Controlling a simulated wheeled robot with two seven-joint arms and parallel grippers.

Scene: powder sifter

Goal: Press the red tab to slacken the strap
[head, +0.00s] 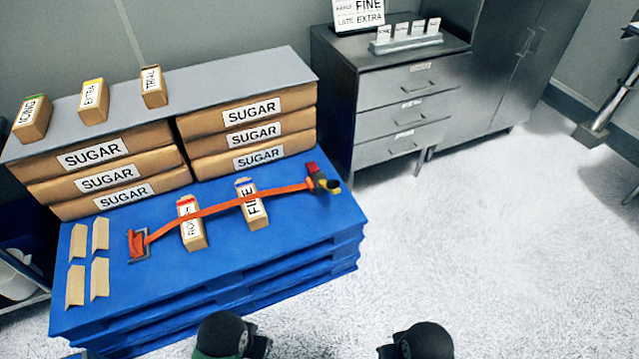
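An orange strap (225,205) runs across the blue pallet (300,265), over two small upright-labelled packs, one with a red top mark (191,236) and one marked FINE (256,214). At its right end is a dark ratchet buckle (324,182) with a red tab (311,168) on top and a yellow part at its right. Its left end meets an orange and dark metal fitting (138,245). The strap looks taut. Neither gripper shows; only dark rounded parts of my arms appear at the bottom edge, apart from the pallet.
Stacked SUGAR sacks (108,178) under a grey board (215,88) stand behind the strap, with three small packs on the board. Several tan cardboard pieces (76,284) lie at the pallet's left. A grey drawer cabinet (400,100) stands behind right. The right floor is clear.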

